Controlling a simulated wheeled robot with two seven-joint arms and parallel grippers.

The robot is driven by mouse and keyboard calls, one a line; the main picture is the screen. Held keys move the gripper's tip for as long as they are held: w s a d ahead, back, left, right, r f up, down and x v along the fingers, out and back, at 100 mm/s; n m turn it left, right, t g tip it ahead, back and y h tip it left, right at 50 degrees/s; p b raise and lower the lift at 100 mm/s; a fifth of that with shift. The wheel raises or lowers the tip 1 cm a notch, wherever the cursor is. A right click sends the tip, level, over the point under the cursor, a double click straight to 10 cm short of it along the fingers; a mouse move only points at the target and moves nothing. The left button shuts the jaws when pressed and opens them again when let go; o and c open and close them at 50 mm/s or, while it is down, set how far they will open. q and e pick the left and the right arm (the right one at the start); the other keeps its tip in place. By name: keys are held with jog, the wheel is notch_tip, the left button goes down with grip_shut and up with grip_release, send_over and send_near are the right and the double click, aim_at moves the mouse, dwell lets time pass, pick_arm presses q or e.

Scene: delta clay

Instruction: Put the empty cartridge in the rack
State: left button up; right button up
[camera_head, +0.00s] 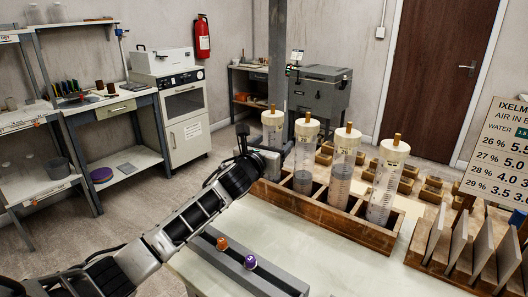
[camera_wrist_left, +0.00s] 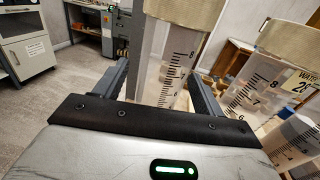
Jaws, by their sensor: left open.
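Several clear graduated cylinders with cream caps and brass knobs stand in a row at a wooden rack (camera_head: 331,217). The leftmost cylinder (camera_head: 273,128) looks clear, and its lower part is hidden behind my left gripper (camera_head: 265,157). I cannot tell whether its base sits in a compartment. The gripper is open at this cylinder. In the left wrist view, the fingers (camera_wrist_left: 158,90) lie on either side of a scaled cylinder (camera_wrist_left: 180,65); contact cannot be told. The neighbouring cylinder (camera_head: 305,158) has greyish contents low down; it also shows in the wrist view (camera_wrist_left: 252,88). My right gripper is not in view.
A grey rail (camera_head: 270,282) with an orange capsule (camera_head: 222,243) and a purple capsule (camera_head: 250,262) lies on the pale table in front. A wooden stand with upright plates (camera_head: 458,240) is at right. Small wooden blocks (camera_head: 432,190) lie behind the rack.

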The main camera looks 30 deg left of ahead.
pick_arm(q)
jog(key=s+d+b, duration=0.1)
jog(key=s, duration=1.5)
jog(key=shift+b, duration=0.4)
